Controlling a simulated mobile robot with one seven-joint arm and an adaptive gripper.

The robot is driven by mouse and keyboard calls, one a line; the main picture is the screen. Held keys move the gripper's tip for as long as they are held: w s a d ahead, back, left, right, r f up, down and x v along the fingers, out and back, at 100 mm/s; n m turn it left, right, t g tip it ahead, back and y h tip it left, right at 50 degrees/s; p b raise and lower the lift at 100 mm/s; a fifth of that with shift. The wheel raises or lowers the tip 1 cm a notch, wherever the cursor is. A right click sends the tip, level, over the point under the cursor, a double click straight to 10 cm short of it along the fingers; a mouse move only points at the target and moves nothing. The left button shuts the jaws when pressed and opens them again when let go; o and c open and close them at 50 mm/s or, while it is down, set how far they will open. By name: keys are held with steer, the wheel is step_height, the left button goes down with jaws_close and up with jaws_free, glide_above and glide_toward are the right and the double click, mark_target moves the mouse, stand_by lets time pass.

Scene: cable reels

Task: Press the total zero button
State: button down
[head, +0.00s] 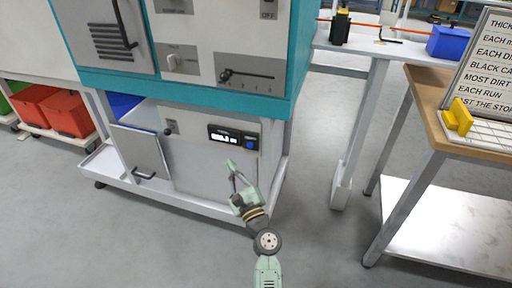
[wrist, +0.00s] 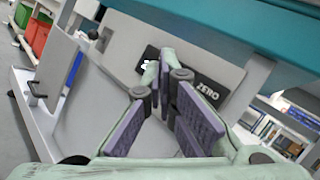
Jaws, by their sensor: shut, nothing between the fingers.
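The counter unit (head: 233,137) is a black panel with a lit white display (head: 221,136) on the lower grey front of the machine. My gripper (head: 232,166) is shut and empty, just below the panel and a little left of the button in the head view. The blue button is not visible there; the fingers cover part of the panel. I cannot tell whether the fingertips touch it.
A teal-edged machine body (head: 190,92) overhangs the panel. A black knob (head: 170,127) and a door with a handle (head: 145,152) are to the left. A pale ledge (head: 190,201) runs below. Red bins (head: 67,112) stand far left; a wooden-topped table (head: 430,105) is right.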

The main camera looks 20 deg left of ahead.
mark_target(250, 146)
steer(key=shift+w+d+f+m, duration=0.1)
steer(key=shift+d+f+m, duration=0.4)
steer(key=shift+d+f, duration=0.2)
steer(key=shift+r, duration=0.1)
steer(key=w, duration=0.8)
steer(key=shift+w+d, duration=0.15)
steer(key=shift+w, duration=0.25)
steer(key=shift+w+b, duration=0.15)
steer(key=shift+b, duration=0.15)
stand_by(0.6)
steer(key=shift+w, duration=0.25)
steer(key=shift+w, duration=0.45)
stand_by(0.6)
steer(key=shift+s, duration=0.85)
